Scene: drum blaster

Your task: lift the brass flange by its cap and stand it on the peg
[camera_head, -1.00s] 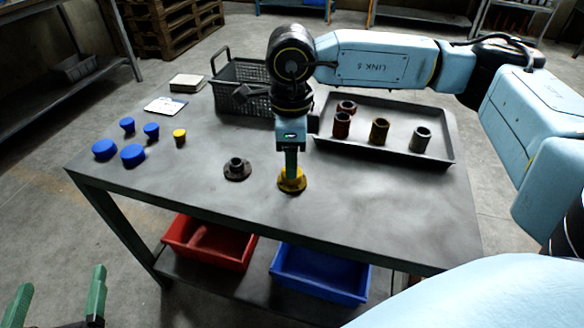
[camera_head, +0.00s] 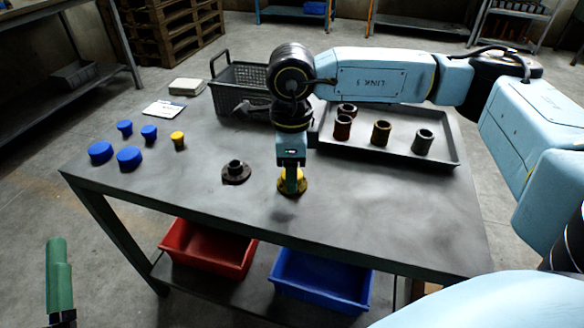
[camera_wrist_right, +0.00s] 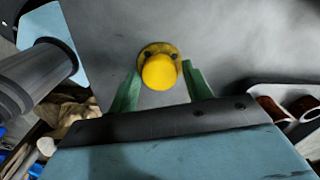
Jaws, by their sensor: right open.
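The brass flange (camera_head: 303,187) stands on the table near its front middle. Its round yellow cap (camera_wrist_right: 160,72) shows in the right wrist view, with part of the brass rim (camera_wrist_right: 157,47) behind it. My right gripper (camera_head: 291,188) is down over the flange and hides most of it in the head view. In the right wrist view my right gripper (camera_wrist_right: 161,82) is open, with one green finger on each side of the cap and small gaps showing. My left gripper (camera_head: 60,280) shows as green fingers at the lower left, away from the table. I cannot make out the peg.
A dark flange (camera_head: 236,173) stands just left of the brass one. Blue caps (camera_head: 129,158) and a small yellow cap (camera_head: 177,139) are further left. A tray (camera_head: 440,165) with several bushings and a black basket (camera_head: 225,95) are behind. The front right of the table is clear.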

